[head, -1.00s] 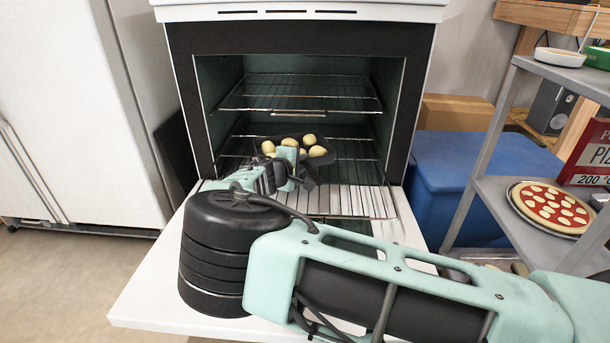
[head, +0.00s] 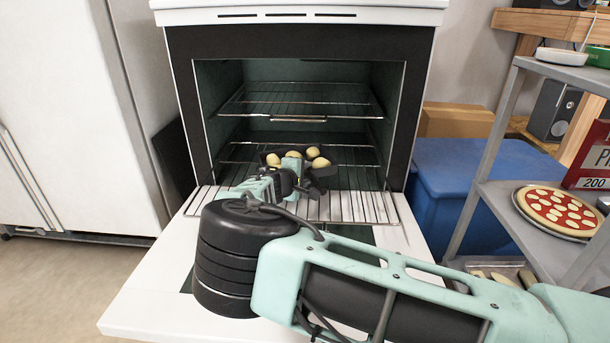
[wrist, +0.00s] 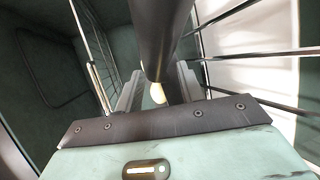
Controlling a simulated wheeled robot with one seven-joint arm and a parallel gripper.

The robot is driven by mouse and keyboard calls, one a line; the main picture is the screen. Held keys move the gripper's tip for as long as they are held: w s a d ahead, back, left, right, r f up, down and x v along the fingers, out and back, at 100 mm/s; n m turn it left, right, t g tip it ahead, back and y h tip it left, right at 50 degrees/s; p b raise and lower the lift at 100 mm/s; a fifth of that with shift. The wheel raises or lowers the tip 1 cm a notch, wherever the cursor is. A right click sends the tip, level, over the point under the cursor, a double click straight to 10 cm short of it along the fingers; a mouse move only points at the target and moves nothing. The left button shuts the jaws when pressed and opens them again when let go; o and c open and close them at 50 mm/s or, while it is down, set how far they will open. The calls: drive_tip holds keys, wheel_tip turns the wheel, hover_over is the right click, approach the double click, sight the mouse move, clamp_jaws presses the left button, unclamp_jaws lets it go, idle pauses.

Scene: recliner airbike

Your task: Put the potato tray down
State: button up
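The dark potato tray (head: 324,171) holds several pale potatoes (head: 313,153). It is in the oven opening, at the lower wire rack (head: 352,207). I cannot tell whether it rests on that rack or hangs just above it. My gripper (head: 298,181) is at the tray's near side, and my arm hides part of the tray. In the wrist view the tray's dark edge (wrist: 158,35) runs between the two fingers of my gripper (wrist: 158,88), which look closed on it. One potato (wrist: 158,93) shows beyond the fingers.
The oven door (head: 150,290) is folded down in front, under my arm. An empty upper rack (head: 300,98) is above the tray. A grey shelf (head: 500,210) with a pizza (head: 556,210) stands at the right, beside a blue bin (head: 435,165). A white cabinet (head: 75,110) is at the left.

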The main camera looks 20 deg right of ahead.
drive_tip(key=shift+r, duration=0.15)
drive_tip(key=shift+s+a+r, duration=0.15)
drive_tip(key=shift+s+a, duration=0.15)
drive_tip(key=p+v, duration=0.4)
drive_tip(key=v, duration=0.7)
drive_tip(key=shift+s, duration=0.1)
